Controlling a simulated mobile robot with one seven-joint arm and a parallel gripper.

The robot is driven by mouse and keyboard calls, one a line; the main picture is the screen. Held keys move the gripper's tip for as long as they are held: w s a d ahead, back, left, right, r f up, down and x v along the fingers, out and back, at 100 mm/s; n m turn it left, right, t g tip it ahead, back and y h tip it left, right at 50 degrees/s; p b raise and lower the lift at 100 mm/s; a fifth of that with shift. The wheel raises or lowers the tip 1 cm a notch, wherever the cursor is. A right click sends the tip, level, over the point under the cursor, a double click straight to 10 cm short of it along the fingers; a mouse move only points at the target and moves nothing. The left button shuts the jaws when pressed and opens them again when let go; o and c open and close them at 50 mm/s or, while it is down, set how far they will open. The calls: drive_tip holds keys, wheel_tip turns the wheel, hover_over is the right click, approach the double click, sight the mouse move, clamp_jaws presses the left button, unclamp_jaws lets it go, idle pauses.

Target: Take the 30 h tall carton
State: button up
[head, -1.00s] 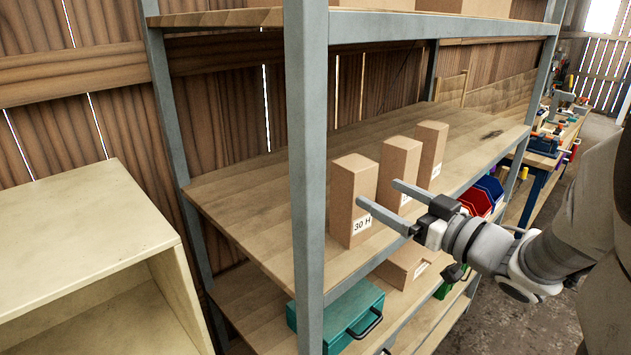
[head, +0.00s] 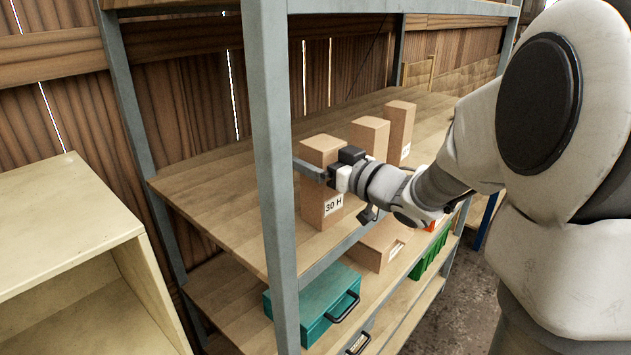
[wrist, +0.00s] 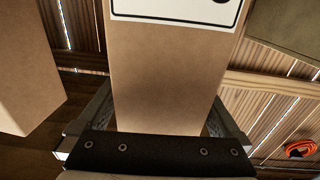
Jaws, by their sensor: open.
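The 30 h tall carton (head: 323,212) is a brown upright box with a "30 H" label, standing on the middle shelf near the front post in the head view. My gripper (head: 318,172) is at its upper part, with one finger visible on its left side and the other hidden. In the wrist view the carton (wrist: 165,85) fills the space between the two fingers of the open gripper (wrist: 160,120), with part of its white label at the top edge. A small gap seems to show beside the fingers; contact cannot be told.
Two more tall cartons, a middle one (head: 370,137) and a far one (head: 400,130), stand farther along the shelf (head: 220,190). A grey post (head: 270,170) rises just left of the carton. A teal case (head: 315,300) and a low carton (head: 380,243) lie below.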

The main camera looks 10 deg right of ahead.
clamp_jaws()
idle(0.4)
drive_tip(key=shift+r, duration=0.15)
